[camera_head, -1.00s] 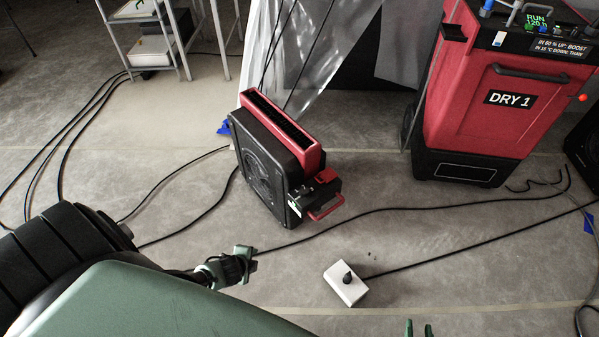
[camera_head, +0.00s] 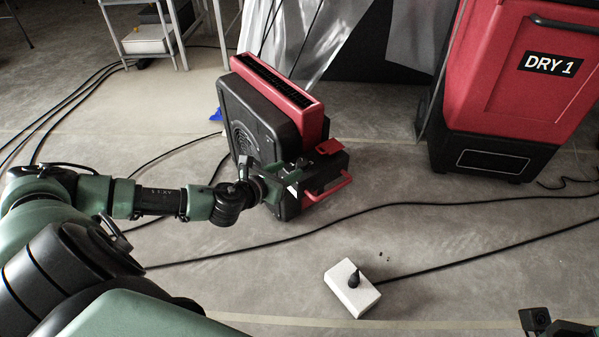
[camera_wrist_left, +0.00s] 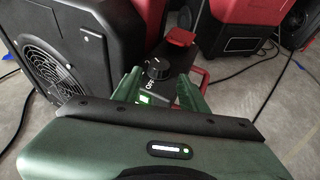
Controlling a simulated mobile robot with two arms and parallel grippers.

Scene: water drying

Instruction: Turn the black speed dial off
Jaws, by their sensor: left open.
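The black speed dial (camera_wrist_left: 158,69) is a round knob on the dark control panel of the red and black air mover (camera_head: 262,125). White "OFF" lettering lies just below it in the left wrist view; I cannot tell its exact setting. My left gripper (camera_head: 283,187) is open at the panel, and it also shows in the left wrist view (camera_wrist_left: 161,92). Its two green fingers sit apart, near and below the dial, with nothing visible between them.
A red handle (camera_head: 328,188) sticks out beside the panel. A red dryer (camera_head: 520,80) marked "DRY 1" stands at right. A white block with a black plug (camera_head: 352,287) lies on the floor. Black cables cross the floor, with bare concrete between them.

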